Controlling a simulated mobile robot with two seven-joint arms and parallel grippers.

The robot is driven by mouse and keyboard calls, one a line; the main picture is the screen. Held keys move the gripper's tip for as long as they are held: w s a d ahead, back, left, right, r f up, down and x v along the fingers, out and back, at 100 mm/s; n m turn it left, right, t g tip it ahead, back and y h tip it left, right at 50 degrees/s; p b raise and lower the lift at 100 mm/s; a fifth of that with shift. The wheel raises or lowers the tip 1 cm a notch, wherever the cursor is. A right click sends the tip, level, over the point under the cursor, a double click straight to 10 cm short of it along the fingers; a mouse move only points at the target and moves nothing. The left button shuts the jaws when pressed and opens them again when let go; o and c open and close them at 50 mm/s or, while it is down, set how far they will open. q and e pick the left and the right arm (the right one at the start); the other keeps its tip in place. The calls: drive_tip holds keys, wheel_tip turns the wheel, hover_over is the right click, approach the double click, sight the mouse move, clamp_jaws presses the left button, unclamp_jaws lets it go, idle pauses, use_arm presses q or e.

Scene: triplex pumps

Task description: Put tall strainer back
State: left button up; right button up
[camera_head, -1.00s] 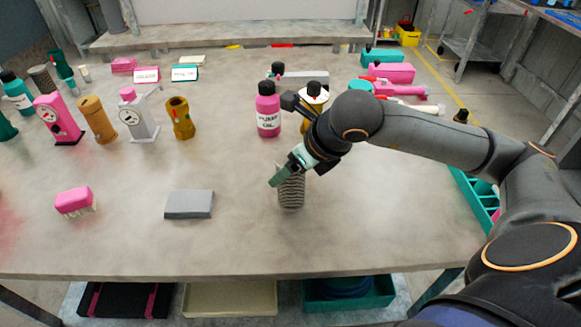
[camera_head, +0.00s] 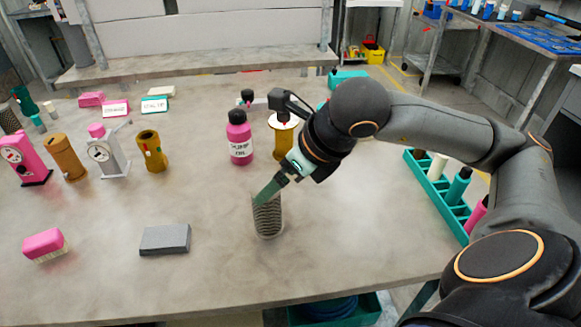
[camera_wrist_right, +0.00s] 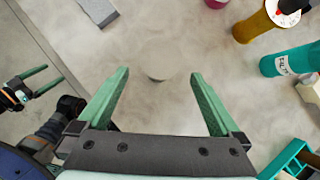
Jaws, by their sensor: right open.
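A tall grey mesh strainer (camera_head: 267,216) stands upright on the table in the head view. My right gripper (camera_head: 266,192) reaches down to its top, and its green fingers overlap the strainer's upper end in the picture. In the right wrist view my right gripper (camera_wrist_right: 160,74) is open. A pale round shape (camera_wrist_right: 158,58), which looks like the strainer's end, lies between and just beyond its fingertips. Contact cannot be told. My left gripper (camera_wrist_right: 54,73) shows at the left edge of that view, open and empty; it is outside the head view.
A pink oil bottle (camera_head: 239,138) and a gold-and-white gauge part (camera_head: 284,136) stand behind the strainer. A grey block (camera_head: 165,239) and a pink brush (camera_head: 44,245) lie to the left. A teal compartment crate (camera_head: 432,182) is at right. A darker mesh cylinder (camera_head: 10,119) stands far left.

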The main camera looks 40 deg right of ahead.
drive_tip(key=v, duration=0.4)
drive_tip(key=shift+s, duration=0.1)
idle(0.5)
